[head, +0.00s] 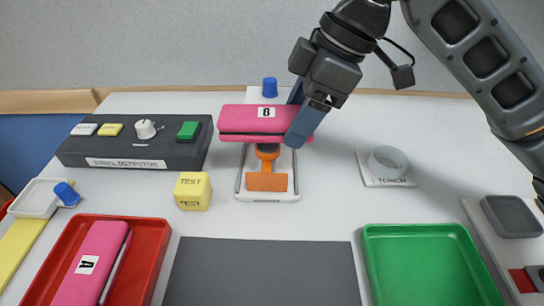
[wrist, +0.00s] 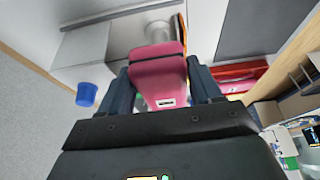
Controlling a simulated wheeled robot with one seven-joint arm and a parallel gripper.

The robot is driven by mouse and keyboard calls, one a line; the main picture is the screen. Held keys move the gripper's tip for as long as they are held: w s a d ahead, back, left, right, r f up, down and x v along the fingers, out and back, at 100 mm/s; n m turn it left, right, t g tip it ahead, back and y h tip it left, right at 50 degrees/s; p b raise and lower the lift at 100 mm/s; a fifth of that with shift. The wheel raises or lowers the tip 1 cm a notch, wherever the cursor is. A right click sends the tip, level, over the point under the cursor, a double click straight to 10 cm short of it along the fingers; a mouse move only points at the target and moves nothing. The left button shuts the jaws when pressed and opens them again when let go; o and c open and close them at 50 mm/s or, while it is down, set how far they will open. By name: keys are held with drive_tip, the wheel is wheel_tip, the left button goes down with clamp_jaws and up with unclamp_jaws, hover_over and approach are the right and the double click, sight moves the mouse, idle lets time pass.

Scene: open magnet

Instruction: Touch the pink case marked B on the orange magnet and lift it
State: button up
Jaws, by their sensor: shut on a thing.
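The pink case marked B (head: 240,119) is level above the orange magnet (head: 267,180), with its white B label facing the head camera. My gripper (head: 298,110) is shut on the right part of this case. In the wrist view the case (wrist: 158,75) sits between my two dark blue fingers (wrist: 162,92). I cannot tell whether the case and the magnet touch. The case hides the top of the stand.
A dark detector box (head: 130,163) and a yellow TEST block (head: 193,192) stand left. A red tray (head: 153,240) holds a pink case marked A (head: 95,250). A grey mat (head: 260,270) and green tray (head: 425,228) are in front.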

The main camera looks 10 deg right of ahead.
idle(0.7)
drive_tip(key=shift+r+p, duration=3)
drive_tip(key=shift+r, duration=0.25)
drive_tip(key=shift+s, duration=0.1)
